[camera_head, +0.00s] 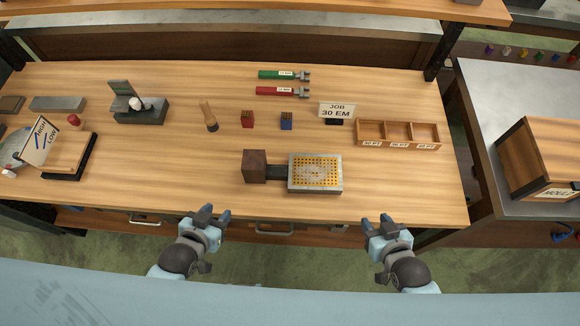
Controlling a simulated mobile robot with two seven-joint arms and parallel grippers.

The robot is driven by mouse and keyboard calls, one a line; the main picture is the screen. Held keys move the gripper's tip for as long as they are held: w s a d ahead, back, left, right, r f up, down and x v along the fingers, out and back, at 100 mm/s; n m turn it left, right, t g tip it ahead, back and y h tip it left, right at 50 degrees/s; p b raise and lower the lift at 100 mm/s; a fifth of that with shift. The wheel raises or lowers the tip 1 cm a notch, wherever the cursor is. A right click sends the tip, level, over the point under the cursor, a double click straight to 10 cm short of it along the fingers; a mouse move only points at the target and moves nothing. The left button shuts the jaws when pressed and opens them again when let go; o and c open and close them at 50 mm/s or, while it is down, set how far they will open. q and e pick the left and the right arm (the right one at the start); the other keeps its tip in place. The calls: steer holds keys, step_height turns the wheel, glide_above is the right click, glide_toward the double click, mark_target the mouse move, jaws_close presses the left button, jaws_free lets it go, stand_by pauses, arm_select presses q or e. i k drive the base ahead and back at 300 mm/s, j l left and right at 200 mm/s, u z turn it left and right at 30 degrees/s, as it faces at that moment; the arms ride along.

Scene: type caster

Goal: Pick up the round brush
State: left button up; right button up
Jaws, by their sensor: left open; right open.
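The round brush (209,117) stands on the wooden bench in the head view, left of the middle. It has a light wooden handle, leaning slightly, and a dark bottom end. My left gripper (211,214) is open and empty in front of the bench's front edge, well short of the brush. My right gripper (381,222) is open and empty, also in front of the bench edge, farther to the right. Nothing hides the brush.
A brown block (255,166) and a perforated plate (316,172) sit nearer the front. The bench (165,175) is clear in front of the brush.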

mark_target(209, 118)
steer(key=j+u, duration=0.2)
steer(key=u, duration=0.55)
